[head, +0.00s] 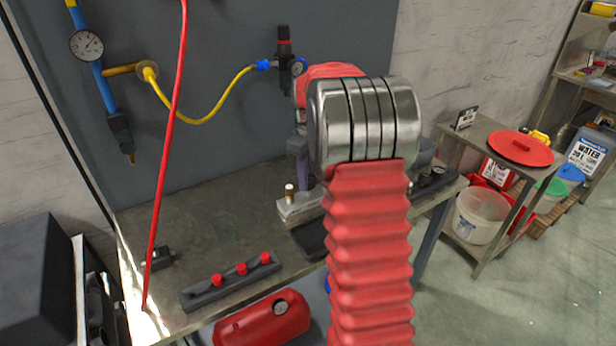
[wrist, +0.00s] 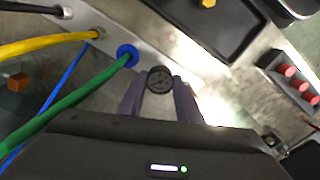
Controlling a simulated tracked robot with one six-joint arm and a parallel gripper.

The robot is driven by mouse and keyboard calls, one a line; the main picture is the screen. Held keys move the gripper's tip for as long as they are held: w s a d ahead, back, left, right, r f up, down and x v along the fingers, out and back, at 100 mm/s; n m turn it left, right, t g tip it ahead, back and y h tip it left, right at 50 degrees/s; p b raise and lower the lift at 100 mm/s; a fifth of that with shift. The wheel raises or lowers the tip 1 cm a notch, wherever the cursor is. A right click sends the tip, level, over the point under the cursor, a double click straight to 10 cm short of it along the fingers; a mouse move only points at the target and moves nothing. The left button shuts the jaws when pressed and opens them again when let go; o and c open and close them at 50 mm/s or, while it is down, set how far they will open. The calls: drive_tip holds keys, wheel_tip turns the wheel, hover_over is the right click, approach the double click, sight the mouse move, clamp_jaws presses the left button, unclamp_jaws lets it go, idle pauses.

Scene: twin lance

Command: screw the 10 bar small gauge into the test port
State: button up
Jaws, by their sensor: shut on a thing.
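My gripper (wrist: 161,82) has its two purple fingers shut on a small round gauge with a dark face (wrist: 160,78). The marking on the face is too small to read. The gauge is over or beside the edge of a pale metal block (wrist: 185,68); I cannot tell whether it touches it. In the head view, a grey block (head: 298,208) on the bench carries an upright brass fitting (head: 290,190), which may be the test port. My red bellows arm hides most of the gripper and the gauge there.
A black strip with three red caps (head: 232,280) lies at the bench front. A dark tray (head: 308,240) sits beside the grey block. Green (wrist: 85,92) and yellow (wrist: 45,45) hoses cross the wrist view's left. A red hose (head: 172,130) hangs in front of the bench.

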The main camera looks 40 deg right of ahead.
drive_tip(key=shift+d+m, duration=0.1)
drive_tip(key=shift+m, duration=2.1)
drive_tip(key=o, duration=1.1)
drive_tip(key=shift+c, duration=0.2)
drive_tip(key=n, duration=2.5)
